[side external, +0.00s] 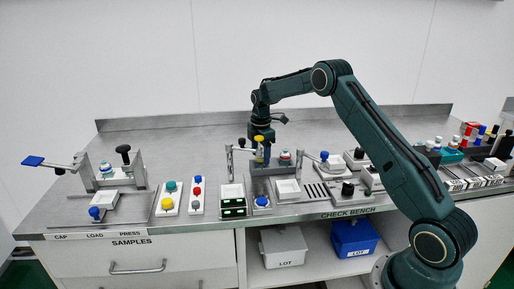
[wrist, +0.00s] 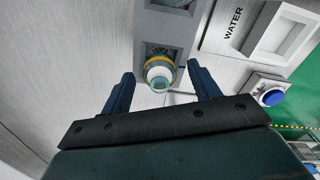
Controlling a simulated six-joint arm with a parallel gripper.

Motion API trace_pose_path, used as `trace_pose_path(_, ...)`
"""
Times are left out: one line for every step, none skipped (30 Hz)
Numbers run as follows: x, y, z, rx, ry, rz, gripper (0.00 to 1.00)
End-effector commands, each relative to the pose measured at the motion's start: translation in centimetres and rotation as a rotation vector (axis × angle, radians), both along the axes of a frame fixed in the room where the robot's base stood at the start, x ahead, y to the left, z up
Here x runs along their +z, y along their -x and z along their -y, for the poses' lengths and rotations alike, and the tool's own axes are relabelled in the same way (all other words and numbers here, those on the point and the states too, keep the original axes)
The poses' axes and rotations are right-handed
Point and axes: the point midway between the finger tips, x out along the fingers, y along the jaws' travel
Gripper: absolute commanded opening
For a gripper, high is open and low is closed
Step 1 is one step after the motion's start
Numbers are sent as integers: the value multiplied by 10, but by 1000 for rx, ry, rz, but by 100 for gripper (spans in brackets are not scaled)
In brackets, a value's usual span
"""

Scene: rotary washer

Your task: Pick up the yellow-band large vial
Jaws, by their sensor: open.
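The yellow-band large vial (wrist: 159,73) shows in the wrist view, seen nearly end-on, with a pale top and a yellow ring around it. It sits at a grey block (wrist: 180,24) with a recess. My gripper (wrist: 161,69) is open, with one dark blue finger on each side of the vial in the picture. Gaps show on both sides, and I cannot tell how deep the fingers reach. In the side view my gripper (side external: 260,146) points down over the middle of the bench. A yellow piece shows there, but I cannot tell whether it is the vial.
A white tray marked WATER (wrist: 262,34) and a blue button (wrist: 271,96) lie to the right in the wrist view. In the side view, a lever press (side external: 115,172) stands at left, a button panel (side external: 168,200) beside it, and colored vials (side external: 480,132) at far right.

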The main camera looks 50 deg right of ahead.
Motion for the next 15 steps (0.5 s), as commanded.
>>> trace_pose_path(0,0,0,0,0,0,57)
trace_pose_path(0,0,0,0,0,0,52)
trace_pose_path(0,0,0,0,0,0,44)
trace_pose_path(0,0,0,0,0,0,38)
trace_pose_path(0,0,0,0,0,0,32)
trace_pose_path(0,0,0,0,0,0,24)
trace_pose_path(0,0,0,0,0,0,18)
trace_pose_path(0,0,0,0,0,0,13)
trace_pose_path(0,0,0,0,0,0,13)
trace_pose_path(0,0,0,0,0,0,13)
trace_pose_path(0,0,0,0,0,0,13)
trace_pose_path(0,0,0,0,0,0,13)
trace_pose_path(0,0,0,0,0,0,13)
trace_pose_path(0,0,0,0,0,0,13)
trace_pose_path(0,0,0,0,0,0,13)
